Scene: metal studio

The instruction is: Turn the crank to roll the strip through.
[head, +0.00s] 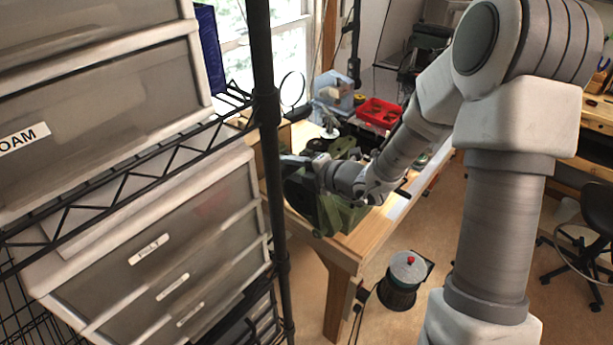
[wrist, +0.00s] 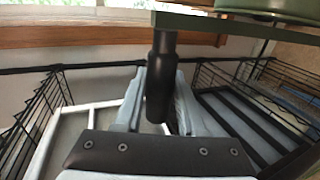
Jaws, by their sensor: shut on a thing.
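The green rolling mill (head: 330,215) stands at the near left end of the wooden bench, partly hidden by my arm. In the wrist view, the dark upright crank handle (wrist: 162,65) hangs below a green crank arm (wrist: 235,24). My gripper (wrist: 156,100) is shut around the lower part of this handle, one pale finger on each side. In the head view my gripper (head: 288,162) is at the left side of the mill, and the handle cannot be made out there. I cannot clearly pick out the strip.
A wire shelf rack with a black post (head: 268,130) and plastic drawers (head: 165,255) stands close on the left. The wooden bench (head: 350,250) carries a red bin (head: 380,113) and clutter behind the mill. A round canister (head: 402,280) with a red knob stands on the floor.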

